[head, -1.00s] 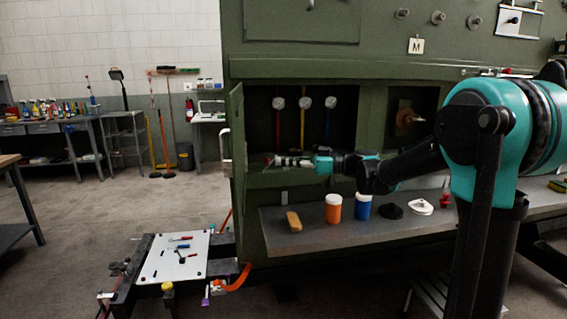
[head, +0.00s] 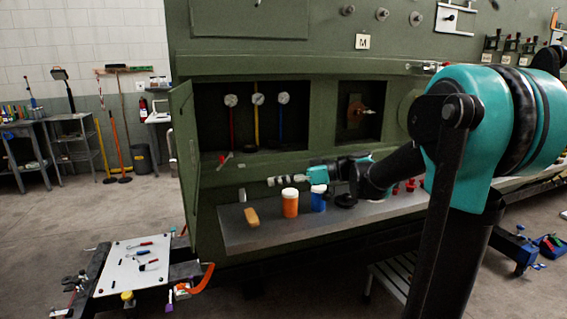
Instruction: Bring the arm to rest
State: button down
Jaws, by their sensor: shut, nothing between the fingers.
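My arm (head: 400,168) reaches in from the right, its teal shoulder large in the foreground. My gripper (head: 272,181) points left, in front of the green fuselage panel and above the grey shelf (head: 240,234). It is shut and empty. It is apart from the orange jar (head: 290,203) and the blue jar (head: 318,199), whose tops lie just below and right of its fingers in the picture. The wrist partly overlaps the blue jar's lid area.
An open bay with several gauges (head: 257,99) and an open door (head: 184,150) lie behind the gripper. A tan block (head: 252,216) lies on the shelf. A white tool board (head: 135,265) stands at lower left.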

jog(key=s+d+f+m+t+h, duration=0.1)
jog(key=s+d+f+m+h, duration=0.35)
jog(key=f, duration=0.45)
jog(key=s+d+f+m+t+h, duration=0.1)
jog(key=s+d+f+m+h, duration=0.4)
jog(key=f, duration=0.4)
jog(key=s+d+f+m+h, duration=0.2)
jog(key=s+d+f, duration=0.2)
jog(key=d, duration=0.3)
jog(key=s+d+f+m+h, duration=0.3)
jog(key=s+d+f, duration=0.2)
jog(key=d+f, duration=0.1)
jog(key=shift+s+d+t+h, duration=0.2)
jog(key=shift+d+t+h, duration=0.2)
jog(key=shift+d, duration=0.4)
